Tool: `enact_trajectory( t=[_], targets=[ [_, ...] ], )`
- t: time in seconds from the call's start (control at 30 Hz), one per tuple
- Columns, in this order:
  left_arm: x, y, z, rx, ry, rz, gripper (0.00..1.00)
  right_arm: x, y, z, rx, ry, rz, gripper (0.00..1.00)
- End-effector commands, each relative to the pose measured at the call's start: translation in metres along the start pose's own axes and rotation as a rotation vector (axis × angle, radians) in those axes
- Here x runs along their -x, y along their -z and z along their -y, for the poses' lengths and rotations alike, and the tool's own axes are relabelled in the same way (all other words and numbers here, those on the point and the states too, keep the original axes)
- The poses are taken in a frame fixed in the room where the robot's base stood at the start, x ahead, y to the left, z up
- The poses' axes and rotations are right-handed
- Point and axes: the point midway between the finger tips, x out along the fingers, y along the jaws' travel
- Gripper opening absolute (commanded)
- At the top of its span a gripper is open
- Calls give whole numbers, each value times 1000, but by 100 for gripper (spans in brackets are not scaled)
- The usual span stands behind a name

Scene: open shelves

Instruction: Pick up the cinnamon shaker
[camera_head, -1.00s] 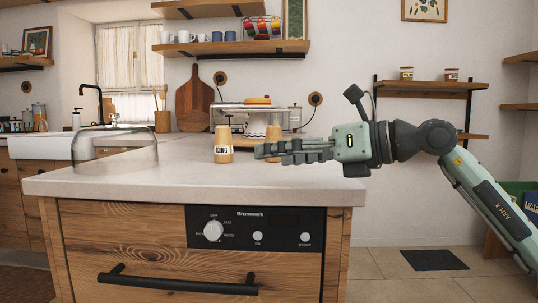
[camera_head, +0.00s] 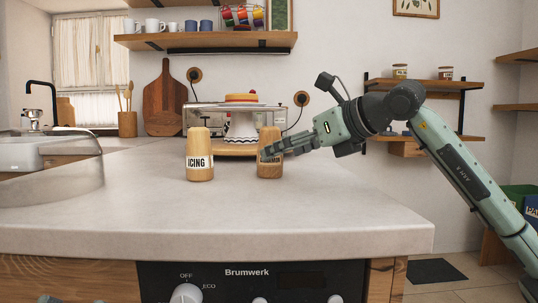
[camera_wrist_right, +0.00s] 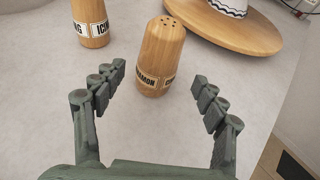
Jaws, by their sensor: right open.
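The cinnamon shaker (camera_head: 269,168) is a wooden cylinder with a white label, upright on the counter. In the right wrist view the cinnamon shaker (camera_wrist_right: 159,56) stands just ahead of the fingertips, roughly between them. My right gripper (camera_head: 274,152) reaches in from the right; its fingers overlap the shaker's label in the head view. In the right wrist view the gripper (camera_wrist_right: 158,84) is open and empty. The similar icing shaker (camera_head: 199,160) stands upright to the left, and shows in the right wrist view (camera_wrist_right: 91,24).
Behind the shakers, a wooden board (camera_head: 232,149) bears a cake stand (camera_head: 241,128) with a cake. A clear glass cover (camera_head: 60,170) sits at the counter's left. The counter (camera_head: 240,215) is bare in front of the shakers.

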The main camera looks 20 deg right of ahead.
Motion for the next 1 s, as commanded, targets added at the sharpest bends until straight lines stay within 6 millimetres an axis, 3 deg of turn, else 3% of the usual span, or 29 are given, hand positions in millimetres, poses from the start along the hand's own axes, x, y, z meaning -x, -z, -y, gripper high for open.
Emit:
enact_trajectory(
  t=[0.3, 0.57, 1.0],
  targets=[
    [0, 1, 0, -1, 0, -11, 43, -42, -5, -5, -1, -2, 1, 72],
    [0, 1, 0, -2, 0, -11, 43, -45, -5, -5, 0, -1, 1, 72],
    [0, 1, 0, -2, 0, -11, 43, -45, -5, -5, 0, -1, 1, 18]
  ],
)
